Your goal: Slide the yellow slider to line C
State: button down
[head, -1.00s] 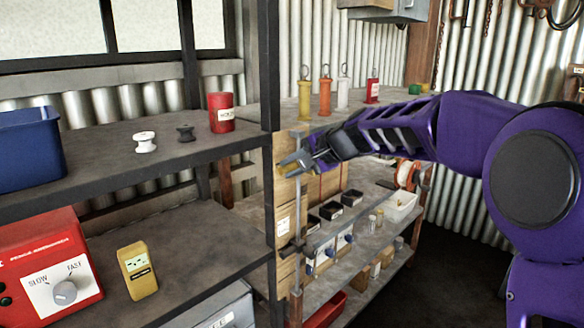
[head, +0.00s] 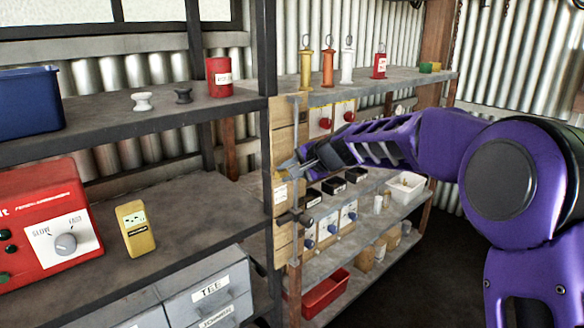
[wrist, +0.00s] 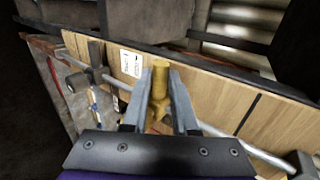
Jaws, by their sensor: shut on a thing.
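My gripper (wrist: 160,112) is shut on the yellow slider (wrist: 159,82), with one finger on each side of its knob in the wrist view. In the head view my gripper (head: 292,165) is at the upright metal rod (head: 294,262), beside the wooden board (head: 283,143), and largely covers the slider. A white label (wrist: 131,63) on the board is close to the slider in the wrist view; in the head view the label (head: 280,193) is just below my gripper. A dark line (wrist: 248,113) crosses the board. I cannot read which line is C.
A dark clamp-like piece (head: 295,217) sits on the rod below my gripper. A shelf with black bins (head: 333,186) and blue-knobbed boxes is to the right. A black shelf post (head: 259,200) stands close on the left. A red tray (head: 326,292) is low down.

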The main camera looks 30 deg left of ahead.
jog(key=shift+f, duration=0.55)
jog(key=c, duration=0.7)
grip_release()
jog(key=shift+r, duration=0.2)
jog(key=shift+d+r, duration=0.1)
jog(key=v, duration=1.7)
jog(key=shift+d, duration=0.1)
